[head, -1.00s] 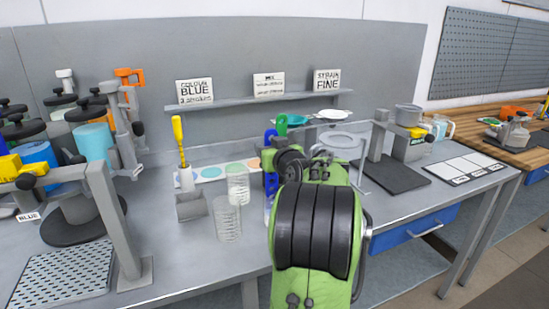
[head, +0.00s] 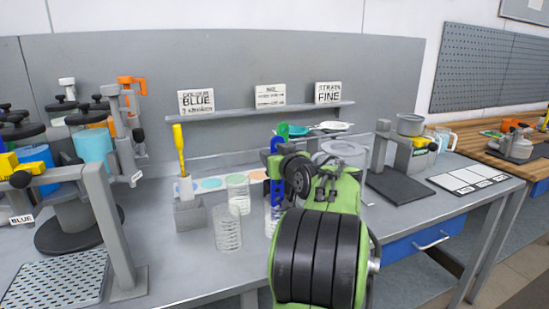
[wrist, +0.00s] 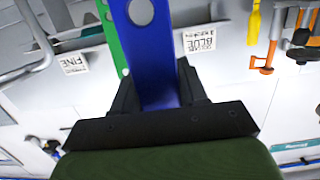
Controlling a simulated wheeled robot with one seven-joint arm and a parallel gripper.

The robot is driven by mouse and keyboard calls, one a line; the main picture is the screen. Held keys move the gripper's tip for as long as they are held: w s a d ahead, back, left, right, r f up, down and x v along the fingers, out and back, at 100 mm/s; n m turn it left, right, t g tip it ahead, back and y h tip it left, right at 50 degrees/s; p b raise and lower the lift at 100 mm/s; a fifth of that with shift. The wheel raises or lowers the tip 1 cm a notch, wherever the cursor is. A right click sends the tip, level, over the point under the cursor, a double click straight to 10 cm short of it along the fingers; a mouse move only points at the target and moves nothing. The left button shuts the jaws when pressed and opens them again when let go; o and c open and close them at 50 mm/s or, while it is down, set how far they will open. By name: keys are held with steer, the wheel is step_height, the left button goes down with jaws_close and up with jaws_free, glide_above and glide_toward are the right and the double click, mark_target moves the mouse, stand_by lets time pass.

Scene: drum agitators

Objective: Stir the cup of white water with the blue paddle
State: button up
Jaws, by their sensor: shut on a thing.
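My gripper (head: 286,172) is shut on the blue paddle (head: 276,147). In the wrist view the paddle (wrist: 152,60), with a round hole, stands between the jaws (wrist: 158,100). In the head view it is upright over a clear ribbed cup (head: 271,219), which my arm partly hides. I cannot tell whether the paddle's lower end is inside this cup or above it. Another ribbed cup (head: 227,230) stands to the left, and a third cup (head: 238,194) stands behind that one. I cannot tell from colour which holds white water.
A green paddle (head: 283,129) shows close behind the blue one. A grey box (head: 190,215) with a yellow-handled tool (head: 179,150) stands left of the cups. A strip with coloured discs (head: 211,183) lies behind. A grey frame (head: 105,220) stands left; a dark-based stand (head: 402,188) stands right.

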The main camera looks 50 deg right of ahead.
step_height(320, 180, up, 14)
steer(key=p, duration=1)
steer(key=shift+r+p, duration=0.15)
steer(key=shift+p, duration=0.2)
steer(key=shift+d, duration=0.1)
